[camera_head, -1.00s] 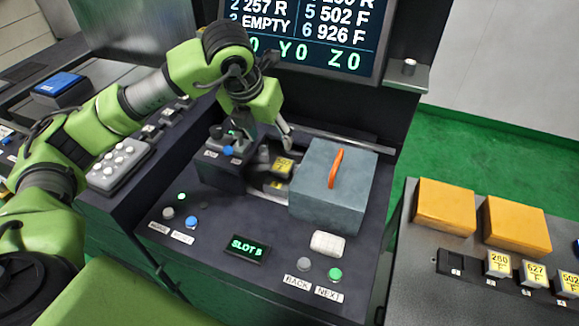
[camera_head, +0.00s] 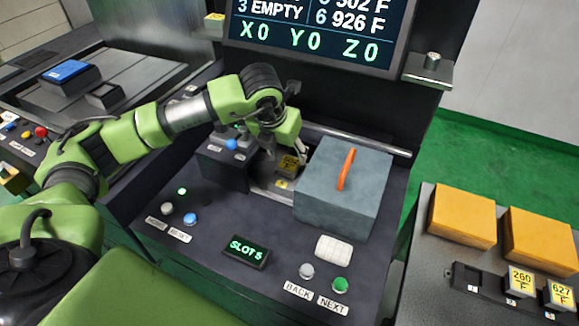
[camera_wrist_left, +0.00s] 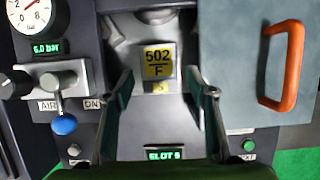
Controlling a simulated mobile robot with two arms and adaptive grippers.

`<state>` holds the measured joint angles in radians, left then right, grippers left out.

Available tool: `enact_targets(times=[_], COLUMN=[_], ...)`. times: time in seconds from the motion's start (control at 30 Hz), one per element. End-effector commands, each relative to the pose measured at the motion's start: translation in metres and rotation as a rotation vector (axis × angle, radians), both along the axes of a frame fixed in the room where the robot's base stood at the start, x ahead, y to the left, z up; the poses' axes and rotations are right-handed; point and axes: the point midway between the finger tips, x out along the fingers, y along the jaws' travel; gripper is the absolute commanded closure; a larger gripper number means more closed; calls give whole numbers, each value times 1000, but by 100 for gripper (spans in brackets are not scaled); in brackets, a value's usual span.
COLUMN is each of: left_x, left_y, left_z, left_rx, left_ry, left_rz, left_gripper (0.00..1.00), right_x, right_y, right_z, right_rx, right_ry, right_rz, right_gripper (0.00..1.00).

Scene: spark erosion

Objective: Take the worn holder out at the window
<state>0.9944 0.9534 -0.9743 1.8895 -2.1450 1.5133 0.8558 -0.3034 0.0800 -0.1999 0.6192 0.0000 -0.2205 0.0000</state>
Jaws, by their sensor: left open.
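A holder with a yellow label reading 502 F (camera_head: 288,164) stands in the window of the dark machine top, left of the grey block. It also shows in the left wrist view (camera_wrist_left: 158,62), with a small yellow tag marked 5 in front of it. My left gripper (camera_head: 283,153) is over the window, close to the holder. In the left wrist view my left gripper (camera_wrist_left: 165,95) is open, its fingers apart with nothing between the tips; the holder appears beyond them. Any wear on the holder cannot be made out. My right gripper is out of view.
The grey block with an orange handle (camera_head: 345,190) stands close right of the window. A lever with a blue knob (camera_wrist_left: 63,124) is at its left. The slot display (camera_head: 246,252) reads SLOT 5. Yellow blocks and more holders (camera_head: 519,283) sit on the right bench.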

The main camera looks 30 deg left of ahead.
Motion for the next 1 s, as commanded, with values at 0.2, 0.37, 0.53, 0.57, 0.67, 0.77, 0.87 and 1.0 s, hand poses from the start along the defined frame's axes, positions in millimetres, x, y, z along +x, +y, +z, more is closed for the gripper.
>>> enact_targets(times=[0.2,0.37,0.53,0.57,0.67,0.77,0.87,1.0], left_x=[5,13,21,21,22,22,22,22], left_y=[1,4,4,4,5,5,5,5], left_z=[-13,-34,-54,-55,-58,-58,-58,-57], left_rx=[1,1,0,0,1,0,0,0], left_ry=[2,4,0,0,-1,-1,-1,-1], left_rz=[-1,-1,0,0,-2,-1,-1,-1], left_gripper=[49,49,49,49,49,49,64,98], right_x=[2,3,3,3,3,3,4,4], right_y=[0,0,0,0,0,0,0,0], right_z=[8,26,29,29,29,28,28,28], right_rx=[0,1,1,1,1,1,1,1], right_ry=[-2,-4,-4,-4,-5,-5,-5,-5], right_rz=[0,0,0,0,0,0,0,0], right_gripper=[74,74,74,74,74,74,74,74])
